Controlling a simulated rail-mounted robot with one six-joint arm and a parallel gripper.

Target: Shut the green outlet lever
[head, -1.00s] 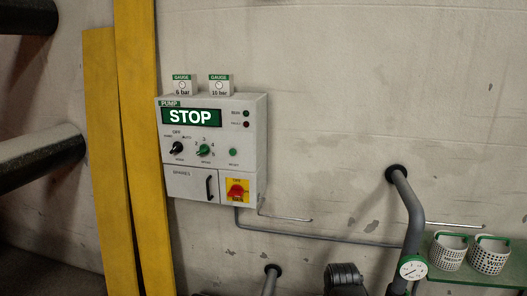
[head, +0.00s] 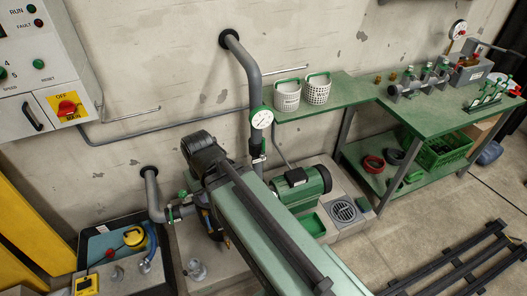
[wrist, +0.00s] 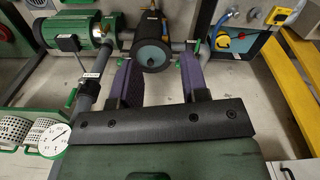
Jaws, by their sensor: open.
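The outlet pipe (head: 249,80) comes out of the wall, bends down past the round gauge (head: 262,118) and carries a white-tagged valve (head: 258,160). In the wrist view the white tag (wrist: 92,76) on that pipe is left of my gripper (wrist: 156,62). In the head view my arm hides the fingers.
A green pump (head: 302,186) stands on a plinth beside the pipe. Another pipe with a green lever (head: 183,194) is at left. Two white baskets (head: 318,90) stand on the green bench (head: 440,112). A grey control box (head: 45,65) hangs at upper left.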

